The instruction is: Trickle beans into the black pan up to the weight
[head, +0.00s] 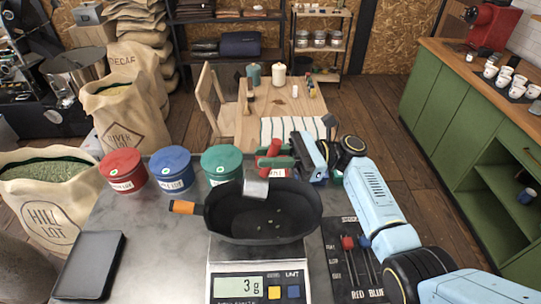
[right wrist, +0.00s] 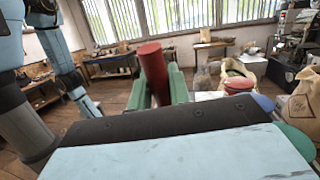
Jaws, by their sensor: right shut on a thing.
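The black pan (head: 240,222) with an orange-tipped handle sits on the scale (head: 215,268), whose display (head: 249,286) reads 3 g. A few pale beans (head: 272,224) lie on the pan floor. My right gripper (head: 272,153) has its green fingers shut on the red handle of a scoop. The scoop's metal cup (head: 256,187) hangs over the far side of the pan; its inside is hidden. In the right wrist view the red scoop handle (right wrist: 153,70) stands between the green fingers. My left gripper is not in view.
Red (head: 123,170), blue (head: 171,168) and green (head: 221,163) lidded tins stand left of the pan. A dark folder (head: 90,265) lies front left. A board with red and blue sticks (head: 352,270) lies right of the scale. Bean sacks (head: 45,200) stand beyond the table's left edge.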

